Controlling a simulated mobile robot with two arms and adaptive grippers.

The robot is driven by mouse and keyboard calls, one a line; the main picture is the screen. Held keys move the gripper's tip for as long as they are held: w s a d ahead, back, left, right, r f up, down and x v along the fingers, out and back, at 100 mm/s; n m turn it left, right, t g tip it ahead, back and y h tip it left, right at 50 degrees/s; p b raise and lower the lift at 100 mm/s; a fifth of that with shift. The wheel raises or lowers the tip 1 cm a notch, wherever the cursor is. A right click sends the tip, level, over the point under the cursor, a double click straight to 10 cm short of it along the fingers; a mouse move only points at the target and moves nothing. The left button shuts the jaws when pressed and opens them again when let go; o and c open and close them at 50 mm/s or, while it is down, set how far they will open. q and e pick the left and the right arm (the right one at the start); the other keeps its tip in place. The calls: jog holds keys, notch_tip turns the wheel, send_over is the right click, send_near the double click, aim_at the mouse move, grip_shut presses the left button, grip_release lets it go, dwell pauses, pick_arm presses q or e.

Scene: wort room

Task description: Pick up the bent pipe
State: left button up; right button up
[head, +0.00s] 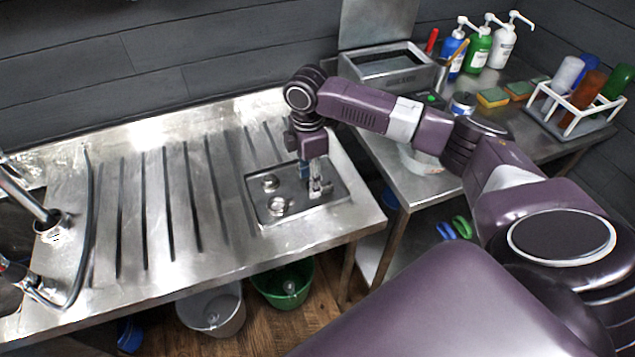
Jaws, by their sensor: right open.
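A dark shallow tray (262,217) lies at the right end of the steel drainboard. Small shiny metal fittings lie in it: one at the back left (270,182) and one nearer the front (279,206). I cannot tell for certain which piece is the bent pipe. My right gripper (317,188) points down over the right half of the tray, open. Shiny metal shows at its fingertips, and I cannot tell the fingers from a part there. My left gripper is out of view.
A tap (30,200) and a dark hose (88,220) stand at the left. On the right table are a steel basin (390,68), pump bottles (478,50), sponges (493,97) and a white bottle rack (565,120). Grey (212,310) and green (284,288) buckets stand below.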

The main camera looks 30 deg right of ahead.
jog(key=f, duration=0.2)
jog(key=f+p, duration=0.1)
jog(key=shift+d+f, duration=0.3)
jog(key=shift+f, duration=0.3)
jog(key=c, duration=0.4)
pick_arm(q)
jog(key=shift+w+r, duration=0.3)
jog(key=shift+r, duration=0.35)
pick_arm(e)
grip_shut()
